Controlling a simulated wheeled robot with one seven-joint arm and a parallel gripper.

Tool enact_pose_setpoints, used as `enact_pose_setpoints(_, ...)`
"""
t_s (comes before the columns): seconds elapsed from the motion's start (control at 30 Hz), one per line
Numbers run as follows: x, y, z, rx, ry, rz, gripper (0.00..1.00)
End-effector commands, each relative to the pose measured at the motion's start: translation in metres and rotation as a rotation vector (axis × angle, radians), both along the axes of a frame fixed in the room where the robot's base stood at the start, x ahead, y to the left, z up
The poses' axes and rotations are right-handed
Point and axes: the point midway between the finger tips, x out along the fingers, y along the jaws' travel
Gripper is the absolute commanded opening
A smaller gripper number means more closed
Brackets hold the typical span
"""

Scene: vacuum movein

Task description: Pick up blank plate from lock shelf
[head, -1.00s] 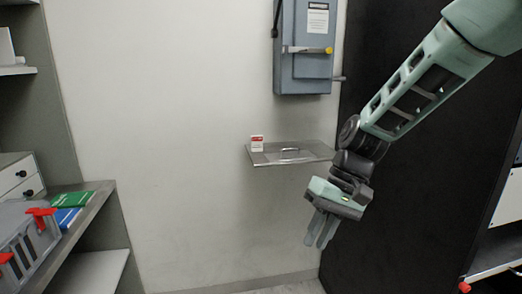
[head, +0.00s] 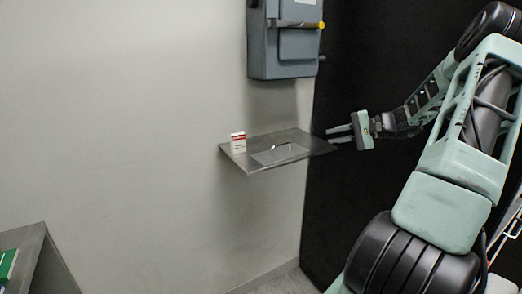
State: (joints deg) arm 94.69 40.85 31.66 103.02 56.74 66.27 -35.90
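The lock shelf (head: 240,160) is a small grey shelf on the wall below a grey-blue box. A thin flat grey plate with a raised handle, which looks like the blank plate (head: 277,156), lies on it. A small white and red pack (head: 238,142) stands at the shelf's left back. My gripper (head: 332,135) is at the shelf's right end, pointing left, with its two fingers apart and nothing between them. The fingertips are close to the shelf's right edge; I cannot tell whether they touch it. The plate is left of the fingers, apart from them.
The grey-blue wall box (head: 285,48) with a yellow-tipped handle hangs above the shelf. A dark panel (head: 355,75) stands behind my arm. A grey side shelf (head: 42,262) with a green item is at lower left. The space in front of the lock shelf is clear.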

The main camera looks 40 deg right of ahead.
Motion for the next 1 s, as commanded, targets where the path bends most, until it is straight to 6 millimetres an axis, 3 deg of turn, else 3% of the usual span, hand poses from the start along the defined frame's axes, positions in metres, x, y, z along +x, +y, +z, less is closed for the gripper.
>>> enact_pose_setpoints(0.17,0.016,0.007,-0.005,0.004,-0.006,-0.004,0.18)
enact_pose_setpoints(0.6,0.088,0.045,-0.033,0.004,-0.005,-0.003,0.18)
enact_pose_setpoints(1.0,0.120,0.065,-0.042,0.004,-0.003,-0.003,0.18)
